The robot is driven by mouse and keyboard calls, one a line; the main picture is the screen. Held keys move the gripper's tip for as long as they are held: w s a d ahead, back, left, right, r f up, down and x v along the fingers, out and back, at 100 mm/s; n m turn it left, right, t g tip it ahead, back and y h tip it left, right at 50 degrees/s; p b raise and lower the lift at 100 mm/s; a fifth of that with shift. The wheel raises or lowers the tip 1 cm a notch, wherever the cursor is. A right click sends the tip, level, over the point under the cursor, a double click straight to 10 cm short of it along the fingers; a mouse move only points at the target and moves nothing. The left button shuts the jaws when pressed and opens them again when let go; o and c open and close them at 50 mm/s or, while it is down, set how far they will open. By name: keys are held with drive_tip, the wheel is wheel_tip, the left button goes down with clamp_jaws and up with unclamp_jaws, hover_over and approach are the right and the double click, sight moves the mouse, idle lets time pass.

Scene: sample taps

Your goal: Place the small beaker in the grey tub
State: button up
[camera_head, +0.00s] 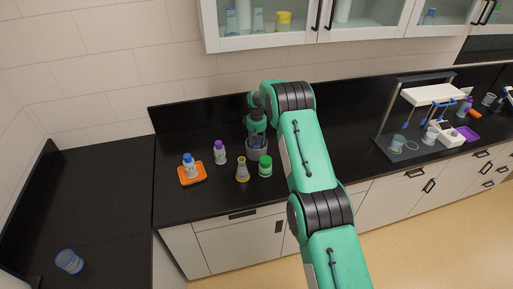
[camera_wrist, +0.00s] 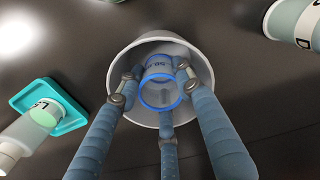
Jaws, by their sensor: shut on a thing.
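The grey tub (camera_head: 257,153) stands on the black counter below my gripper (camera_head: 257,136). In the wrist view the tub's pale round wall (camera_wrist: 121,68) surrounds my fingertips. The small beaker (camera_wrist: 160,67) is clear with a blue rim and lies inside the tub's opening in that view. My gripper's fingers (camera_wrist: 157,90) reach into the tub and are shut around the beaker. Whether the beaker touches the tub's floor cannot be told. In the head view the beaker is mostly hidden by the gripper and tub.
Close by stand a green-lidded jar (camera_head: 265,166), a flask (camera_head: 242,170) and a purple-capped bottle (camera_head: 220,153). A blue-capped bottle (camera_head: 190,166) sits on an orange tray (camera_head: 197,180). Glass-door cabinets (camera_head: 370,20) hang above. The counter's left part (camera_head: 95,200) is mostly clear.

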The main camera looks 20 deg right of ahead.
drive_tip(key=shift+f, duration=0.85)
drive_tip(key=shift+f, duration=0.1)
drive_tip(key=o, duration=0.5)
drive_tip(key=shift+o, duration=0.2)
drive_tip(key=shift+r, duration=0.2)
wheel_tip(320, 180, up, 12)
drive_tip(key=b, duration=0.1)
idle(0.4)
